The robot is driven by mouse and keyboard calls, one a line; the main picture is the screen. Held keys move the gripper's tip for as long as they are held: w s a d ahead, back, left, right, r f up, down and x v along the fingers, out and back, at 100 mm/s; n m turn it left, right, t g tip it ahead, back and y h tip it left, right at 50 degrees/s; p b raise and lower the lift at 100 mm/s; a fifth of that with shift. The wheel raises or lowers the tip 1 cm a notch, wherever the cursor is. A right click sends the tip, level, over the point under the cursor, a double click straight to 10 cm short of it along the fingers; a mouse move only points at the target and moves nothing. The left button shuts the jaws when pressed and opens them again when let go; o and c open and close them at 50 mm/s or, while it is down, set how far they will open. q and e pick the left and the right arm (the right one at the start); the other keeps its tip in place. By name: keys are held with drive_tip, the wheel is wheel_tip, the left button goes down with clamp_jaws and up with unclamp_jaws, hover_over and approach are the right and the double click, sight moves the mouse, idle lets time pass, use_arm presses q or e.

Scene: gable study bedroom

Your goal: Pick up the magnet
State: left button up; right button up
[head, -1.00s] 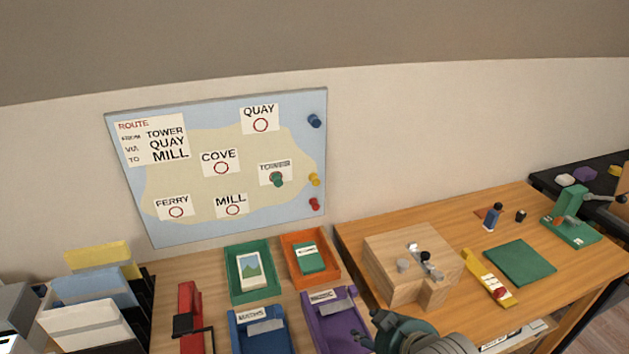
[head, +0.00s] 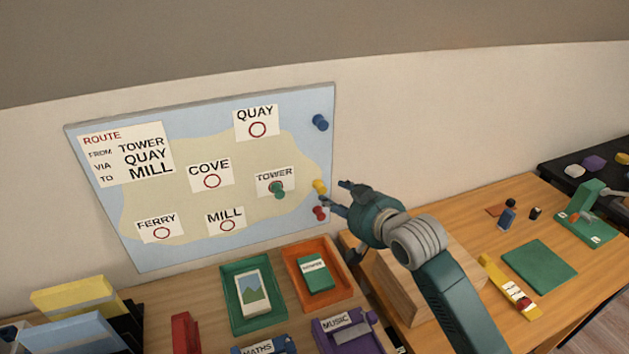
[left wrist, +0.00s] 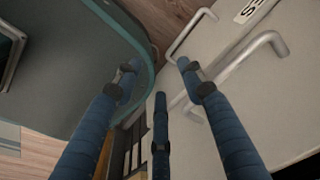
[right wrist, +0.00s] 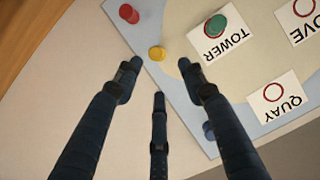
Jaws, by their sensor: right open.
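The map board (head: 110,225) hangs on the wall with several round magnets. The yellow magnet (head: 320,186) and red magnet (head: 319,213) are at its right edge, with the blue magnet (head: 320,122) above. The green magnet (head: 278,189) sits on the TOWER card. My right gripper (head: 336,194) is open and empty, its fingertips close to the yellow magnet. In the right wrist view the yellow magnet (right wrist: 156,53) shows just beyond and between the spread fingers (right wrist: 160,75); I see no grip. My left gripper (left wrist: 158,68) shows only in its wrist view, open and empty near grey handles.
A wooden block (head: 398,296) on the desk is partly hidden by my right arm. The wall right of the board is clear.

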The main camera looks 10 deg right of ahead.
sight(323, 191)
drive_tip(key=x, duration=0.4)
drive_tip(key=shift+w+f+p, duration=0.1)
drive_tip(key=shift+f+p, duration=0.1)
drive_tip(key=shift+p, duration=0.15)
drive_tip(key=x, duration=0.2)
drive_tip(key=p+x, duration=0.1)
drive_tip(key=x, duration=0.1)
drive_tip(key=shift+d+f, duration=0.2)
drive_tip(key=shift+f, duration=0.15)
drive_tip(key=shift+w, duration=0.15)
drive_tip(key=shift+c, duration=1.4)
use_arm(q)
drive_tip(key=shift+g, duration=0.3)
drive_tip(key=s, duration=0.1)
drive_tip(key=s+r, duration=0.1)
drive_tip(key=s, duration=0.2)
drive_tip(key=shift+s+d+r, duration=0.1)
drive_tip(key=shift+s+r, duration=0.2)
drive_tip(key=shift+s, duration=0.05)
use_arm(e)
drive_tip(key=c, duration=0.6)
